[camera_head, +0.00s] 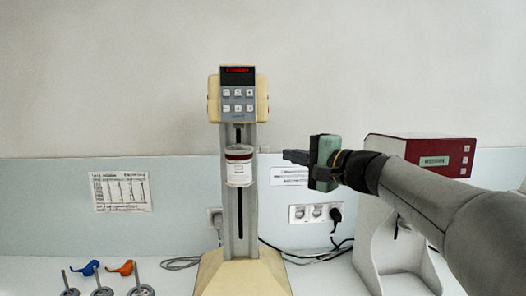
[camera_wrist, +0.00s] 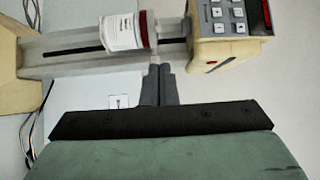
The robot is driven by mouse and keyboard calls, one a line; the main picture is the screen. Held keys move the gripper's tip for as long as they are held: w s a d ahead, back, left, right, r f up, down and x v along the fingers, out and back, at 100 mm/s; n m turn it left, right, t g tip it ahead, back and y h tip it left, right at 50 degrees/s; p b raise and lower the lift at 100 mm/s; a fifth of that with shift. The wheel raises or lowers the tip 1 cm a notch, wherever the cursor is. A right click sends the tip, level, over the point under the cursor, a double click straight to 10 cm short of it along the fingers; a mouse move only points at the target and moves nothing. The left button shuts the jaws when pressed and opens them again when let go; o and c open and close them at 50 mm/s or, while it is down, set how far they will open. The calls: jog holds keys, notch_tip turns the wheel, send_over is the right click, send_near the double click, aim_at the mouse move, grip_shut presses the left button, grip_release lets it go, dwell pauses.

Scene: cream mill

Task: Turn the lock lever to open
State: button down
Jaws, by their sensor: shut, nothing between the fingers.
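The cream mill (camera_head: 238,110) stands upright on the counter, with a cream head, buttons and a lit red display. A white jar (camera_head: 239,171) with a dark red band sits on the front of its grey column. The jar also shows sideways in the wrist view (camera_wrist: 120,33). I cannot make out a distinct lock lever in either view. My gripper (camera_head: 285,155) is shut and empty, to the right of the jar and below the mill's head. In the wrist view its fingertips (camera_wrist: 160,68) are close to the column's edge, near the red band. I cannot tell whether they touch.
A red and white machine (camera_head: 420,152) stands to the right, behind my arm. Metal stirrers (camera_head: 102,291) and blue (camera_head: 86,268) and orange (camera_head: 122,268) pieces are at the lower left. Wall sockets (camera_head: 308,213) and cables lie behind.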

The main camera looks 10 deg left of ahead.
aim_at(246, 148)
jog(key=p+x, duration=0.4)
jog(key=x, duration=0.5)
jog(key=shift+a+r, duration=0.1)
jog(key=shift+w+a, duration=0.3)
jog(key=shift+a, duration=0.05)
jog(key=shift+s+f+t+b, duration=0.15)
jog(key=shift+f+t+b, duration=0.15)
jog(key=shift+b, duration=0.4)
